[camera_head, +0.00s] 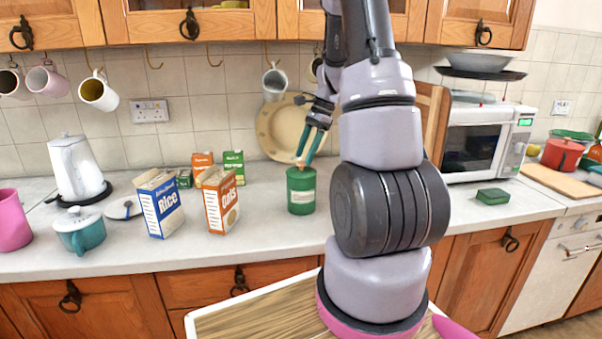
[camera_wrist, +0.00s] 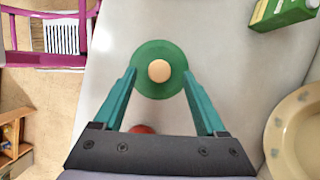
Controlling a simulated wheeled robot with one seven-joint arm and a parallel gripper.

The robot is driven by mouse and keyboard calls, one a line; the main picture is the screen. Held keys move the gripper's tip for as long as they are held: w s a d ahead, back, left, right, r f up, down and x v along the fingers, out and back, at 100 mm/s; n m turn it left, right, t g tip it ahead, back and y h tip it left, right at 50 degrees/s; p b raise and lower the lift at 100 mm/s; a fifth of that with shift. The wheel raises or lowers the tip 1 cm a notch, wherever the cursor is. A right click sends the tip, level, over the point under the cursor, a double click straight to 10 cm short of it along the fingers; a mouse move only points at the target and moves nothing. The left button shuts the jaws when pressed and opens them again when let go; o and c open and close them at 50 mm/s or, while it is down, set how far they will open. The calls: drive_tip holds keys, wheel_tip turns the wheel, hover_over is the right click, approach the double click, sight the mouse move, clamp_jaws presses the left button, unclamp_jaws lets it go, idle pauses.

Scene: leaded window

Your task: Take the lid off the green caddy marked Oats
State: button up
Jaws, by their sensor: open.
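The green caddy (camera_head: 301,192) stands upright on the counter; the writing on its pale label is too small to read. Its round green lid (camera_wrist: 150,50) is on, with a pale wooden knob (camera_wrist: 159,71) at its centre. My gripper (camera_head: 309,148) is open just above the caddy, its teal fingers pointing down. In the wrist view the fingertips lie on either side of the knob, apart from it, over the lid's edges. The lid is partly hidden by the fingers in the head view.
The counter in front of the caddy is clear. A microwave (camera_head: 478,140) stands right.

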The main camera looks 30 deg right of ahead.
drive_tip(key=shift+x, duration=1)
clamp_jaws()
